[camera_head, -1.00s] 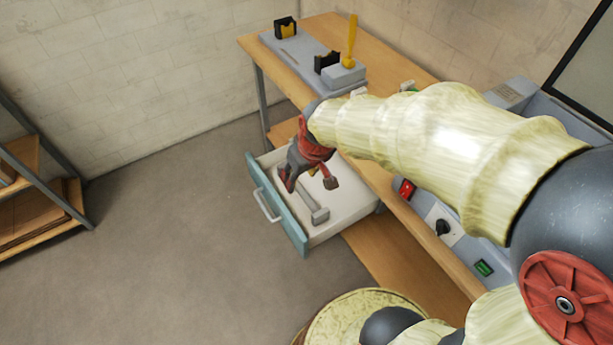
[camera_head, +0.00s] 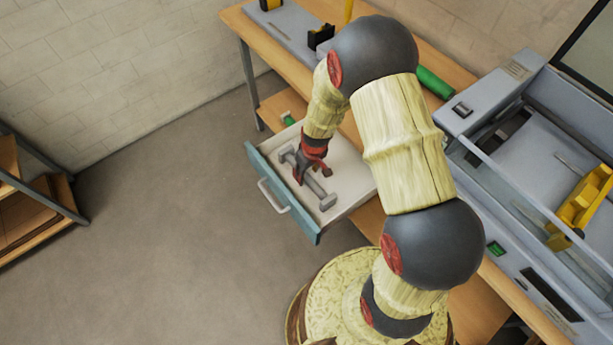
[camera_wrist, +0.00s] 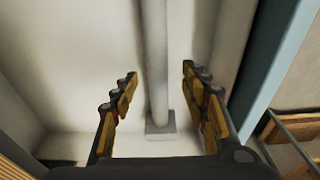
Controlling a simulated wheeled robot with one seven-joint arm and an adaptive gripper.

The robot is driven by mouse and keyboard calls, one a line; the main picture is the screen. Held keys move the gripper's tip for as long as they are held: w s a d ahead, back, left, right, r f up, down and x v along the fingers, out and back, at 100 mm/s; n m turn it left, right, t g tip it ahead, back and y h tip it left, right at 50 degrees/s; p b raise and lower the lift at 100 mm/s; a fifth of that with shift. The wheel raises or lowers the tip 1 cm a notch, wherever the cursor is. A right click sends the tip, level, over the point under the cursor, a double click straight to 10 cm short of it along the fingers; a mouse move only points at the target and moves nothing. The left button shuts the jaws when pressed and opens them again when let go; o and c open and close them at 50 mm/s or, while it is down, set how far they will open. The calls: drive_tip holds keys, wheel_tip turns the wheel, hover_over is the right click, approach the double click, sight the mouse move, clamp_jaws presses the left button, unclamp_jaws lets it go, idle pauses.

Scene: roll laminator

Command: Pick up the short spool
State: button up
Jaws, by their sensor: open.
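The grey spool, a thin bar with square ends, lies in the open drawer (camera_head: 352,187). Its near end (camera_head: 327,201) shows clear in the head view, and my gripper partly covers its middle. My gripper (camera_head: 311,174) points down into the drawer over the spool. In the wrist view, the gripper (camera_wrist: 160,76) is open, with one finger on each side of the spool's bar (camera_wrist: 155,50). The bar is apart from both fingers in the picture. One square end (camera_wrist: 160,123) shows low between them. I cannot tell the exact height gap.
The drawer's teal front (camera_head: 285,196) and pale walls stand close around my gripper. A green roll (camera_head: 435,83) lies on the wooden table. The grey laminator (camera_head: 490,90) stands at right. A shelf (camera_head: 40,205) is at far left; the floor between is clear.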

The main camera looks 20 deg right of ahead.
sight(307, 175)
drive_tip(key=f, duration=0.2)
drive_tip(key=w+f+b, duration=0.1)
drive_tip(key=f, duration=0.1)
drive_tip(key=shift+f, duration=0.4)
drive_tip(key=shift+c, duration=0.4)
clamp_jaws()
